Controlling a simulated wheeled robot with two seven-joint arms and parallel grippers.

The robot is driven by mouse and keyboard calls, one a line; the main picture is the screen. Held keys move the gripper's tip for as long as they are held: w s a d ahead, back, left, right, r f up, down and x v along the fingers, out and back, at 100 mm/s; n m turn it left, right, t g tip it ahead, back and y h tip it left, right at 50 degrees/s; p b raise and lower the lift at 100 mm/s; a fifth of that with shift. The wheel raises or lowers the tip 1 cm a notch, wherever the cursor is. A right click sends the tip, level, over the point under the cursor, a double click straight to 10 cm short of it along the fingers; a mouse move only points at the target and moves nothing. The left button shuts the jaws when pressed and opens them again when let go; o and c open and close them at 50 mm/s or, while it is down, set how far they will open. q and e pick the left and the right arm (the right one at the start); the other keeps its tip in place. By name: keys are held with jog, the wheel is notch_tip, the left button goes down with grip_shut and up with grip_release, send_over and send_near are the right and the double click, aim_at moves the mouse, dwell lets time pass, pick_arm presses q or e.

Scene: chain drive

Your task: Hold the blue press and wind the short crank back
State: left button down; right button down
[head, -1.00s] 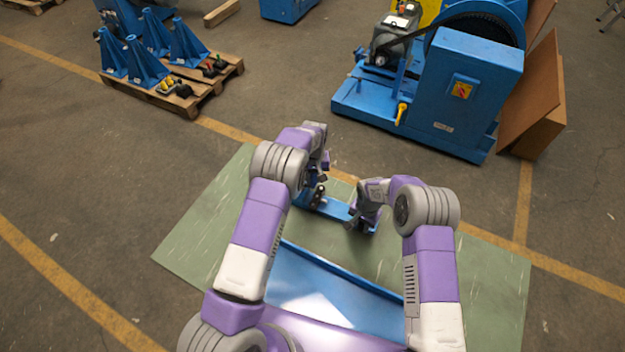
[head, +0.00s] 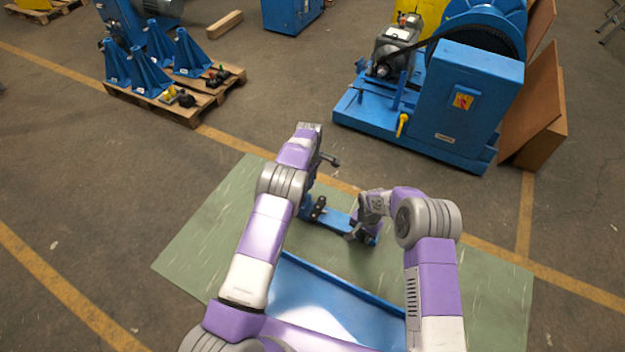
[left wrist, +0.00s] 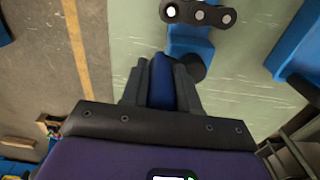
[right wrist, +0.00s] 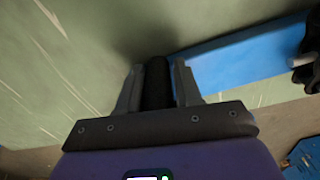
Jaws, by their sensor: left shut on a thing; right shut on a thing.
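The blue press (head: 338,216) lies on the green mat in front of me, with a black chain link with bright pins (head: 319,208) at its left part. In the left wrist view my left gripper (left wrist: 160,78) is shut on a dark blue upright part (left wrist: 162,88), beside the chain link (left wrist: 198,14). My forearm hides most of this grip in the head view. My right gripper (head: 354,234) is at the press's right end. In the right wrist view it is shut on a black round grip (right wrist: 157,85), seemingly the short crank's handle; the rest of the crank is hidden.
The green mat (head: 205,245) is mostly clear around the press. A large blue machine (head: 465,95) stands beyond it at the right. A wooden pallet (head: 185,112) with blue stands is at the back left.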

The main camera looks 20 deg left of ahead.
jog(key=shift+d, duration=0.3)
pick_arm(q)
jog(key=s+a+n, duration=0.3)
jog(key=a+n, duration=0.4)
jog(key=n, duration=1.1)
jog(key=shift+a, duration=0.1)
jog(key=c, duration=1)
grip_release()
jog(key=shift+o, duration=0.8)
